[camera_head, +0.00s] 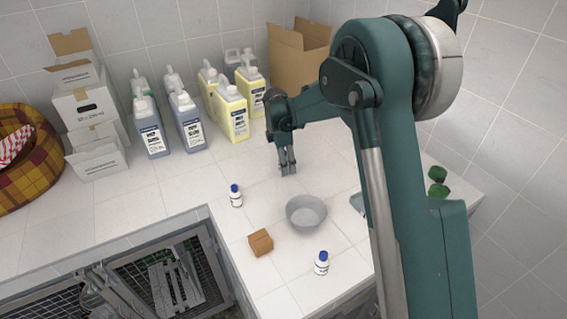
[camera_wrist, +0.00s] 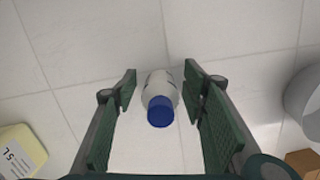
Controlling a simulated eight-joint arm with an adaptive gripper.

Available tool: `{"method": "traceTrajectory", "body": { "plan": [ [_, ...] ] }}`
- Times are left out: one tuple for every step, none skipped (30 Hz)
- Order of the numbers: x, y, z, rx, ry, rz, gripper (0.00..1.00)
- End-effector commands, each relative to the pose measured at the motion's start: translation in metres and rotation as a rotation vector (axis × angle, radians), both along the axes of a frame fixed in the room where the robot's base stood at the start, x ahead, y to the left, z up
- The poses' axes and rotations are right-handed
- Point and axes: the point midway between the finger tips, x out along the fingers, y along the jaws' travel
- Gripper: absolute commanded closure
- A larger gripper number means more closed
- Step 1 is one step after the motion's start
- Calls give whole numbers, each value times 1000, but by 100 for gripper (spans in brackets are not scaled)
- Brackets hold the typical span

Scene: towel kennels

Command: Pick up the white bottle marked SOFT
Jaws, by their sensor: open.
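Two small white bottles with blue caps stand upright on the tiled counter in the head view. One bottle (camera_head: 236,196) is left of the grey bowl, the other bottle (camera_head: 321,264) is nearer the counter's front. Their labels are too small to read, so I cannot tell which says SOFT. My gripper (camera_head: 287,168) is open and empty above the counter, behind the bowl. In the wrist view, a white bottle (camera_wrist: 160,95) shows between the open jaws of my gripper (camera_wrist: 158,85), touching neither. I cannot tell for sure which of the two it is.
The grey bowl (camera_head: 306,213) and a small brown box (camera_head: 261,243) stand between the bottles. Several large jugs (camera_head: 232,110) and a cardboard box (camera_head: 298,58) line the back wall. Wire kennels (camera_head: 170,280) lie below the front edge. Counter around the left bottle is clear.

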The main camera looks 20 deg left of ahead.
Motion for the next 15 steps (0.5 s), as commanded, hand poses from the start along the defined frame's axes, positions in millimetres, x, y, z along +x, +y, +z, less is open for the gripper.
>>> {"method": "traceTrajectory", "body": {
  "plan": [
    [0, 0, 0, 0, 0, 0, 58],
    [0, 0, 0, 0, 0, 0, 58],
    [0, 0, 0, 0, 0, 0, 58],
    [0, 0, 0, 0, 0, 0, 58],
    [0, 0, 0, 0, 0, 0, 58],
    [0, 0, 0, 0, 0, 0, 58],
    [0, 0, 0, 0, 0, 0, 58],
    [0, 0, 0, 0, 0, 0, 58],
    [0, 0, 0, 0, 0, 0, 58],
    [0, 0, 0, 0, 0, 0, 58],
    [0, 0, 0, 0, 0, 0, 58],
    [0, 0, 0, 0, 0, 0, 58],
    [0, 0, 0, 0, 0, 0, 58],
    [0, 0, 0, 0, 0, 0, 58],
    [0, 0, 0, 0, 0, 0, 61]
  ]
}}
